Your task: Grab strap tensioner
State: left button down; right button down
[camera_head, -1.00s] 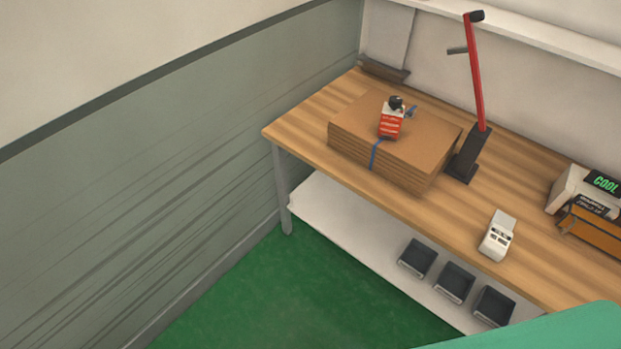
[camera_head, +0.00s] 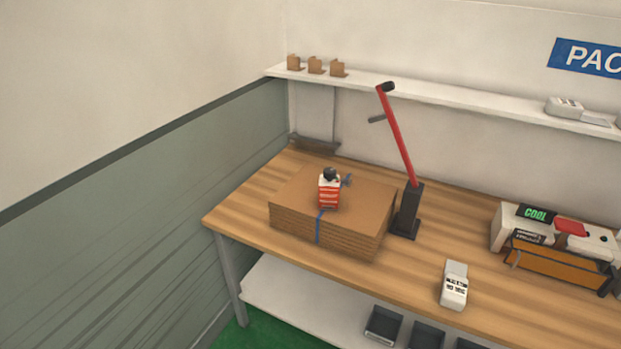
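The strap tensioner (camera_head: 329,190) is probably the small red and white tool with a dark top. It sits on a stack of flat brown cardboard (camera_head: 345,215) on the wooden bench. A blue strap (camera_head: 318,228) runs down the front of the stack from the tool, and a bit of blue shows at its right side. Neither of my grippers is in view.
A red lever on a black stand (camera_head: 405,215) rises right of the stack. A white handheld device (camera_head: 454,285) lies near the bench's front edge. A machine with a "COOL" display (camera_head: 515,222) and an orange tray (camera_head: 560,262) stand right. A shelf (camera_head: 430,93) runs above.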

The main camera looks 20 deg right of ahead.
aim_at(329, 192)
jog(key=j+z, duration=0.1)
jog(key=z, duration=1.05)
jog(key=i+j, duration=0.05)
